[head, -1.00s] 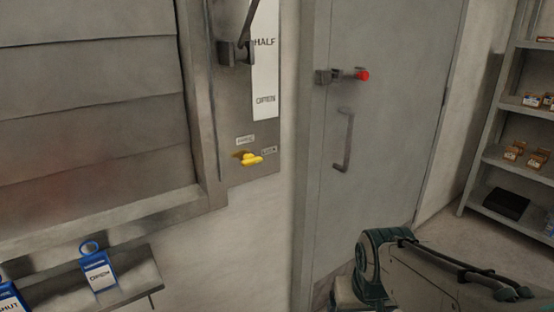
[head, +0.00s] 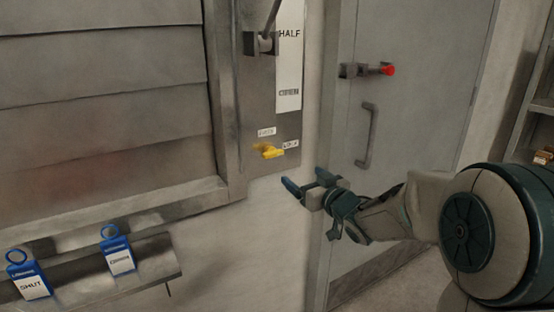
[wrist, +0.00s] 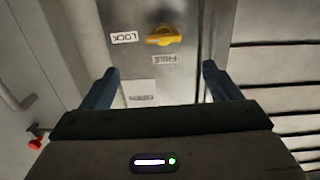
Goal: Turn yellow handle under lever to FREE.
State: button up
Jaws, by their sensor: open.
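The yellow handle (head: 270,151) sits on the grey panel under the lever (head: 265,36). It points to the right, toward the LOCK label (head: 290,144); the FREE label (head: 266,132) is just above it. In the wrist view, which is upside down, the handle (wrist: 164,35) points left toward the LOCK label (wrist: 124,37), with the FREE label (wrist: 164,59) below it. My gripper (head: 304,182) is open and empty, to the lower right of the handle and apart from it. In the wrist view the handle lies beyond and between the fingers (wrist: 158,82).
A grey door (head: 400,130) with a pull handle (head: 367,136) and a red-tipped latch (head: 375,69) stands right of the panel. Blue tags, SHUT (head: 29,275) and another (head: 117,250), are on a ledge at lower left. Shelves (head: 540,105) stand far right.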

aim_at(275, 156)
jog(key=x, duration=1.4)
jog(key=shift+s+a+r, duration=0.15)
jog(key=shift+a+r, duration=0.1)
jog(key=shift+a, duration=0.05)
jog(key=shift+c, duration=0.3)
jog(key=c, duration=0.9)
